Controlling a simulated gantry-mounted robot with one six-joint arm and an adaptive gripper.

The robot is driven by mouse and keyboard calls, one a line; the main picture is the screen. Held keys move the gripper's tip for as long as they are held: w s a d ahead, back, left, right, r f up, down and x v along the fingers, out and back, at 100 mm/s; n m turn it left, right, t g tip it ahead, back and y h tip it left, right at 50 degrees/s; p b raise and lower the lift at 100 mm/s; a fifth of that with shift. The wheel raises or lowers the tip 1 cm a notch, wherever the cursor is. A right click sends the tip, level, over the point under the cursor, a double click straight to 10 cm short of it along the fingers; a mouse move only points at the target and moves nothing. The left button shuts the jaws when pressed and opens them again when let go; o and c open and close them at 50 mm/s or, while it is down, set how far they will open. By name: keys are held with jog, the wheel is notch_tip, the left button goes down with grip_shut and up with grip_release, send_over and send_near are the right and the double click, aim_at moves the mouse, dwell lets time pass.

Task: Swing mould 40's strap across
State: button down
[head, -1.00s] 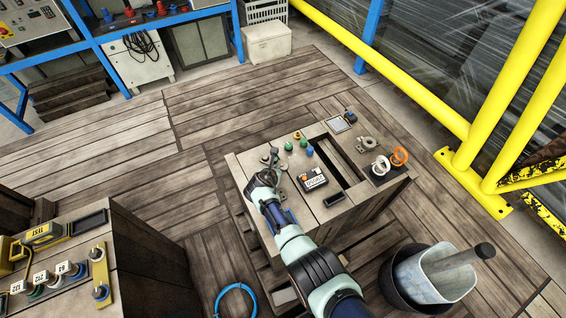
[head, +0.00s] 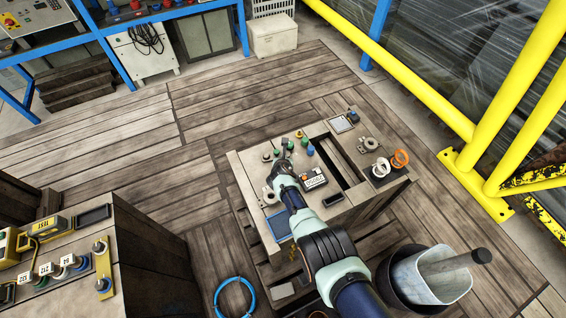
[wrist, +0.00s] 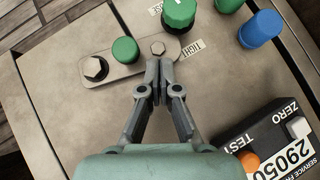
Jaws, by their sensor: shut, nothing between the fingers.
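A grey rounded strap plate (wrist: 128,60) lies on the pale bench top in the wrist view. A TIGHT label (wrist: 192,49) lies beside that end. My gripper (wrist: 159,64) is shut and empty, its fingertips just below the smaller bolt; I cannot tell whether they touch the strap. The head view shows my gripper (head: 283,161) over the bench's left part. No number 40 is readable.
A dark TEST/ZERO box (wrist: 275,145) stands close right of my gripper, with a blue cap (wrist: 260,29) and a green knob (wrist: 178,12) beyond. A long slot (head: 340,160) cuts the bench top.

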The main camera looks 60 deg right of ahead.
jog(key=shift+d, duration=0.35)
jog(key=shift+w+d, duration=0.1)
dwell(0.5)
